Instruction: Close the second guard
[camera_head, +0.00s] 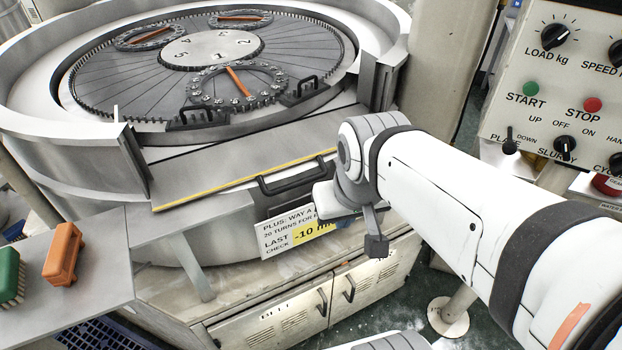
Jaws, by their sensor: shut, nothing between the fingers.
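A round lapping machine fills the left and middle, with a grey guard panel (240,160) across the gap in its rim wall. The panel lies lowered, nearly flat and sloping outward, with a yellow strip on its front edge and a black bar handle (297,176) there. I cannot tell which guard counts as the second. My gripper (376,246) hangs from the wrist just right of the handle and in front of the panel. It is shut and empty, pointing down. It appears apart from the handle; the wrist hides the panel's right front corner.
Two more black handles (204,116) stand at the plate's near edge. A control panel (560,90) with knobs and buttons is at right. A side shelf (90,290) holds an orange brush (63,254) and a green brush (10,275). A note (290,236) hangs below the guard panel.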

